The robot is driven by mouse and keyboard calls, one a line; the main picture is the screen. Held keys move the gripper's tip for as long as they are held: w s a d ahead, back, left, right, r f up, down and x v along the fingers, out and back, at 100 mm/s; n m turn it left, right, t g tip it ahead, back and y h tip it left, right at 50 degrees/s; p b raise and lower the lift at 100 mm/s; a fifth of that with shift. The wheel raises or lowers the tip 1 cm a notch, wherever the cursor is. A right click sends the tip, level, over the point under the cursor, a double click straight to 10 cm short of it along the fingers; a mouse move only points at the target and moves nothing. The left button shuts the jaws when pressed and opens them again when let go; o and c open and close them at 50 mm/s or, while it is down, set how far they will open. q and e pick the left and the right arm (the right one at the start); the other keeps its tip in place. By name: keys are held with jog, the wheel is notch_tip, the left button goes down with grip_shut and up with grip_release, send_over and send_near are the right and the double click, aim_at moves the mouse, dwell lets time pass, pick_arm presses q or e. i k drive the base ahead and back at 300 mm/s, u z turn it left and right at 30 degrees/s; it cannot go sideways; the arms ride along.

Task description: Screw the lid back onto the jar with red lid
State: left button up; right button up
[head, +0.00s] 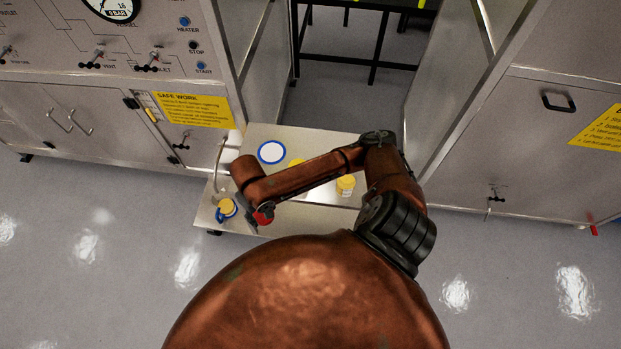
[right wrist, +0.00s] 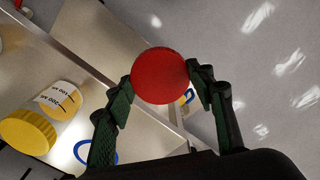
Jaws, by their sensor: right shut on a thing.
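The red lid (head: 264,217) shows in the head view at the front edge of the low metal table (head: 315,218), at the end of my right arm. My right gripper (head: 258,211) is shut on it. In the right wrist view the round red lid (right wrist: 160,76) sits between the two dark fingers, its top facing the camera. Whether a jar is under the lid is hidden. I cannot make out the jar's body in either view. My left gripper is not in view.
On the table are a blue-rimmed white disc (head: 272,152), a jar with a yellow lid (head: 345,185) and a blue and yellow item (head: 226,208). Metal cabinets stand to the left (head: 100,125) and right. Open floor lies in front.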

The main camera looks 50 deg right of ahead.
aim_at(344, 185)
jog(key=u, duration=1.5)
jog(key=k, duration=2.15)
jog(key=z, duration=2.65)
